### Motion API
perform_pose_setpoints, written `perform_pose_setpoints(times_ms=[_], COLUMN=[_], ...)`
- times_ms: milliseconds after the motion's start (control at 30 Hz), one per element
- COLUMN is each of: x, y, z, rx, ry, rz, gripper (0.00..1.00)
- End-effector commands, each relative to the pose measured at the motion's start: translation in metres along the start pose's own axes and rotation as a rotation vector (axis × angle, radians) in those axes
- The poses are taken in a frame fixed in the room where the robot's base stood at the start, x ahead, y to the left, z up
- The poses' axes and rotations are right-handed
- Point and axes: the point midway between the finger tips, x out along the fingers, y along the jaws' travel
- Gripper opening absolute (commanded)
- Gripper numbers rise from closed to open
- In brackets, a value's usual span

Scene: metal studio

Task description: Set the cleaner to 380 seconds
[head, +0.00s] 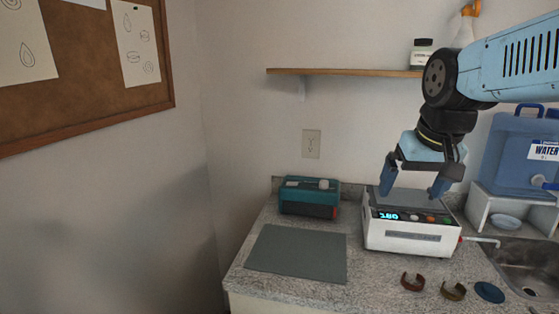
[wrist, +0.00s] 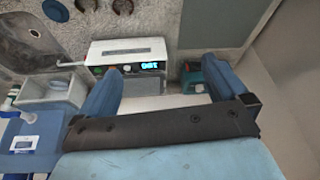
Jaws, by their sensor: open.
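The cleaner (head: 408,238) is a white box with a grey top, standing on the counter right of centre in the head view. Its dark front panel carries a lit blue display (head: 387,216), too small to read surely, with green, orange and red round buttons (head: 430,219) to its right. In the wrist view the cleaner (wrist: 127,48) appears upside down beyond the fingers, with the display (wrist: 150,66) lit. My gripper (head: 411,191) is open and empty, pointing down over the cleaner's top; both fingers also show in the wrist view (wrist: 160,80).
A teal device (head: 309,196) stands left of the cleaner, behind a grey mat (head: 297,252). Two curved bands (head: 412,282) and a blue disc (head: 489,292) lie in front. A sink (head: 530,268) and a water container (head: 515,150) are at right. A wooden shelf (head: 340,72) is above.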

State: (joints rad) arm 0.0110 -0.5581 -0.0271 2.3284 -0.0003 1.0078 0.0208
Motion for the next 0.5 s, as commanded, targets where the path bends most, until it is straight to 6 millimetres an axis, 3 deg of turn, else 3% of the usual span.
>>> perform_pose_setpoints(times_ms=[233, 500], x=[0.004, 0.009], y=[-0.007, -0.009], z=[0.045, 0.064], rx=[-0.039, -0.057], ry=[0.089, 0.128], rz=[-0.003, -0.003], gripper=[1.00, 1.00])
